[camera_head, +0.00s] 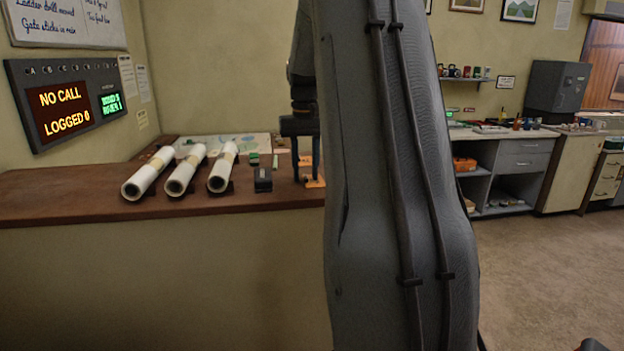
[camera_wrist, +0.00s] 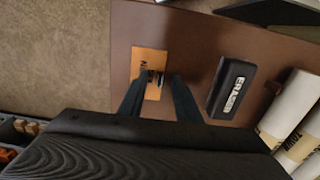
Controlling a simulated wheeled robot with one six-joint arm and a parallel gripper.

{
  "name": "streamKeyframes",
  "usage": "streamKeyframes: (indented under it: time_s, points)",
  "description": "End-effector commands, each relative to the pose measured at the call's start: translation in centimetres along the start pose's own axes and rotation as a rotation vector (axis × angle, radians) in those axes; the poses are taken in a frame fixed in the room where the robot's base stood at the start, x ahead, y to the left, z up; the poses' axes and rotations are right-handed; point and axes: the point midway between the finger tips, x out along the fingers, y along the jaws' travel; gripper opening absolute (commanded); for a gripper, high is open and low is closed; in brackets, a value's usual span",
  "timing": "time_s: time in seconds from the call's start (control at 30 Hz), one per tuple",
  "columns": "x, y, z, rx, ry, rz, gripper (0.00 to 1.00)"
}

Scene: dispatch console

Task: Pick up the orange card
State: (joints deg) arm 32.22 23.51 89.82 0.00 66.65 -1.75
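The orange card (camera_wrist: 150,61) lies flat on the brown counter in the wrist view, with dark print on its right part. In the head view a part of the card (camera_head: 314,182) shows at the counter's right end, beside my arm. My gripper (camera_wrist: 159,82) is open and empty. Its two fingers reach over the card's near part, one toward each side, with the card between them. In the head view my gripper (camera_head: 306,177) points down over the card. I cannot tell whether the fingertips touch the counter.
Three white rolled tubes (camera_head: 186,173) lie farther left on the counter (camera_head: 75,195). The counter's edge is left of the card in the wrist view.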

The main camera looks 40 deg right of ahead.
Motion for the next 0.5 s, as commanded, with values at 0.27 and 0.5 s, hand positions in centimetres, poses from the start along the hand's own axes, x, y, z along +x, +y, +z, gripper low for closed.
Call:
streamKeyframes:
  time_s: [0.27, 0.5]
  points:
    - [-0.02, 0.07, 0.0, 0.001, 0.0, 0.0, 0.02]
    - [-0.04, 0.08, 0.0, 0.001, 0.0, 0.0, 0.0]
